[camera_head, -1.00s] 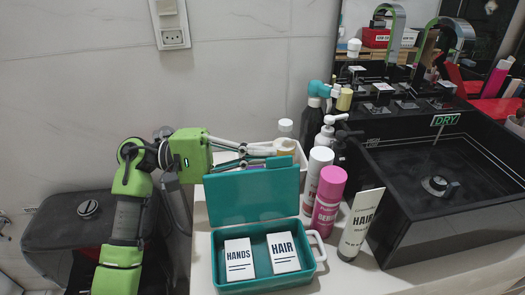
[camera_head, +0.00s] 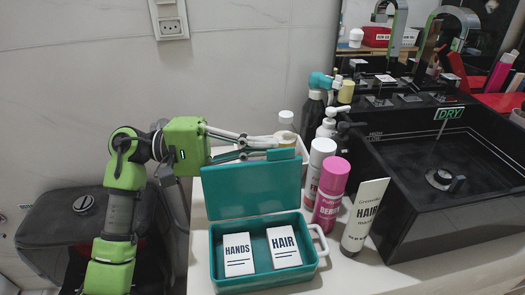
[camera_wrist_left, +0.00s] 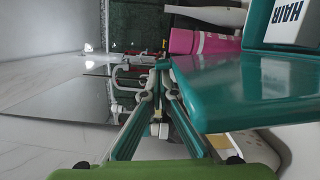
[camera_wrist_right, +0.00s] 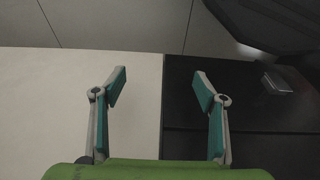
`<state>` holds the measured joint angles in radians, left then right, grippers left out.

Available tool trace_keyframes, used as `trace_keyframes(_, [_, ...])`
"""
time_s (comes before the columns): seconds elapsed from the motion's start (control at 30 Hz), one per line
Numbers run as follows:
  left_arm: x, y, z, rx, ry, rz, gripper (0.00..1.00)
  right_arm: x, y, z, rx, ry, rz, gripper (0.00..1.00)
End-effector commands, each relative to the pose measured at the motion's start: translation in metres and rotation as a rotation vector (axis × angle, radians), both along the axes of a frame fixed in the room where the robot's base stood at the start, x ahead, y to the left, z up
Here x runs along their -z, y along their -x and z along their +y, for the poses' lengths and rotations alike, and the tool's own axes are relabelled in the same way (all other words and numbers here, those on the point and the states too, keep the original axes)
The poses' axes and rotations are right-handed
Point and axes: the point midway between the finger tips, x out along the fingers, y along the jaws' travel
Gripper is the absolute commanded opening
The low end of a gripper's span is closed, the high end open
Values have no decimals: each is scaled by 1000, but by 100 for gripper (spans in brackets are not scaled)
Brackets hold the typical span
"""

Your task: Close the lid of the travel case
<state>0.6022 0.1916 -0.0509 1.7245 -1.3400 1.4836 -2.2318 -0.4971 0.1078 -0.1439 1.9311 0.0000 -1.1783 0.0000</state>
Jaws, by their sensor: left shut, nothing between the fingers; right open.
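The teal travel case (camera_head: 216,270) stands on the white counter with its lid (camera_head: 250,190) raised and leaning back. Two white boxes lie inside, one marked HANDS (camera_head: 238,254) and one marked HAIR (camera_head: 283,247). My left gripper (camera_head: 290,141) is shut and empty, behind the lid near its top edge. In the left wrist view its fingers (camera_wrist_left: 162,75) lie beside the teal lid (camera_wrist_left: 250,90); I cannot tell whether they touch it. My right gripper (camera_wrist_right: 162,85) is open and empty in the right wrist view, away from the case. It is not in the head view.
A white-capped bottle (camera_head: 319,165), a pink can (camera_head: 330,192) and a white HAIR tube (camera_head: 364,214) stand close to the right of the case. The black sink (camera_head: 440,180) is farther right. More bottles stand behind. A wall is at the back.

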Motion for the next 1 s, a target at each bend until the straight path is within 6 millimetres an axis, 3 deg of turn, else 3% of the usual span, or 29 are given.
trace_keyframes(0.27, [1, 7, -1, 1, -12, -57, 0, -47, -4, -1, 4, -2, -31, 65])
trace_keyframes(0.6, [-3, 20, -4, 0, -33, -153, 0, -94, 7, -3, 9, -3, -61, 65])
trace_keyframes(1.0, [-7, 23, -5, 1, -38, -174, 0, -108, 12, -5, 10, -2, -64, 65])
